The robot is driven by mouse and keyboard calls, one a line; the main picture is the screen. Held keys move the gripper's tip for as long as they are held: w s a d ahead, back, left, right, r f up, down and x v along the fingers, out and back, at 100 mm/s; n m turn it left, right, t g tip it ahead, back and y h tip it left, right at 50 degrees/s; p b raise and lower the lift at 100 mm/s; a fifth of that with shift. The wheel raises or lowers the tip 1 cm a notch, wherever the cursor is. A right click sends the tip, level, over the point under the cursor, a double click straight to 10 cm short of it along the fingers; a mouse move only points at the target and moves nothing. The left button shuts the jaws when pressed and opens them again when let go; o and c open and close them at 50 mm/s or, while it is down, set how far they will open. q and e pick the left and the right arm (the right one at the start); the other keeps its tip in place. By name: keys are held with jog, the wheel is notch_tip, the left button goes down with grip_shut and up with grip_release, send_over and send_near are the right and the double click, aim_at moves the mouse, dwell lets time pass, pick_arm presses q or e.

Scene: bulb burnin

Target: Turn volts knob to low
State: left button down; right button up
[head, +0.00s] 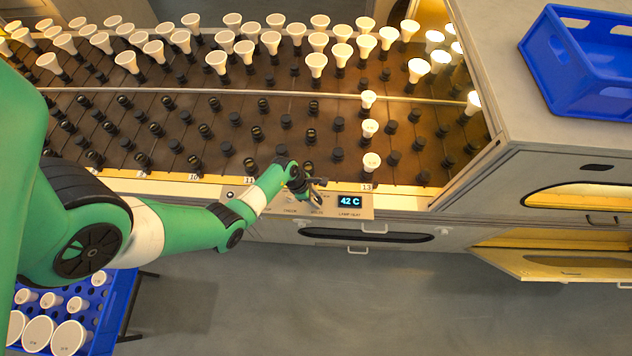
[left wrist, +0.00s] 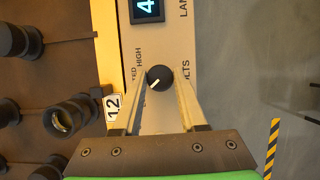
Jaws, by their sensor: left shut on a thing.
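The volts knob (left wrist: 159,77) is a round black dial with a white pointer mark, on the pale control panel in the left wrist view. Its pointer aims to the lower left of the picture, below the RATED label, toward a spot covered by a finger. The HIGH label is readable at the upper left. My left gripper (left wrist: 159,80) has one finger on each side of the knob and is shut on it. In the head view my left gripper (head: 316,190) is at the panel (head: 365,213) on the rack's front edge. My right gripper is not in view.
A lamp heat display (head: 350,201) reads 42 C beside the gripper. The rack (head: 225,105) behind holds several white bulbs and empty sockets. A blue crate (head: 548,75) sits on the right cabinet; another blue tray (head: 115,315) with bulbs is at lower left.

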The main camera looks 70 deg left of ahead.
pick_arm(q)
jog(key=shift+c, duration=2.2)
grip_release()
jog(key=p+v, duration=0.6)
jog(key=v, duration=0.5)
jog(key=shift+r, duration=0.25)
jog(key=shift+s, duration=0.1)
